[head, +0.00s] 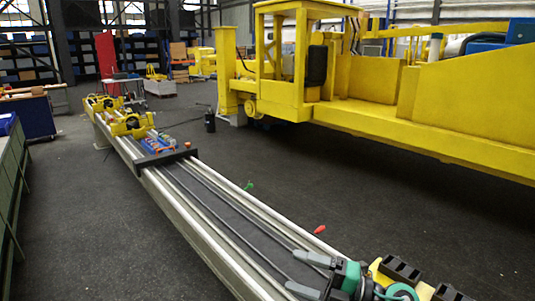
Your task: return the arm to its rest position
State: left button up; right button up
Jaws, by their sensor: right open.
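My right gripper (293,270) shows at the bottom of the head view, just right of the middle. Its two grey fingers are spread apart and point left, with nothing between them. It is over the near end of the long silver boom (222,206), as seen in the picture; I cannot tell its height above the rails. My left gripper is not in view.
Yellow parts (130,123) sit on the boom's far end, with a dark cross bracket (167,157) nearer. A green handle (249,186) and red handle (320,229) show along its right side. A yellow machine (400,125) stands right. Dark floor between is mostly clear.

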jog(key=w+d+r+m+t+h, duration=0.1)
jog(key=d+m+t+h, duration=0.5)
jog(key=m+t, duration=0.8)
jog(key=s+d+f+m+g+h, duration=0.2)
jog(key=s+d+f+m+h, duration=0.1)
jog(key=d+f+m+h, duration=0.8)
jog(key=s+f+m+g+h, duration=0.3)
jog(key=s+f+m+g, duration=0.2)
jog(key=s+f+g, duration=0.4)
jog(key=s+a+f+g+y, duration=0.1)
jog(key=s+f+g, duration=0.25)
jog(key=s, duration=0.45)
jog(key=s+f+g+y, duration=0.1)
jog(key=s+f+g, duration=0.1)
jog(key=s+f, duration=0.4)
notch_tip(320, 180, down, 36)
jog(key=s+g+b, duration=0.1)
jog(key=s+b, duration=0.1)
jog(key=b, duration=0.4)
jog(key=s+d+f+b, duration=0.1)
jog(key=s+f+b, duration=0.1)
jog(key=s+f, duration=0.7)
jog(key=s+d+f+g+b, duration=0.1)
jog(key=s+d+f+b, duration=0.1)
jog(key=s+f, duration=0.7)
notch_tip(320, 180, down, 5)
jog(key=shift+s+h, duration=0.3)
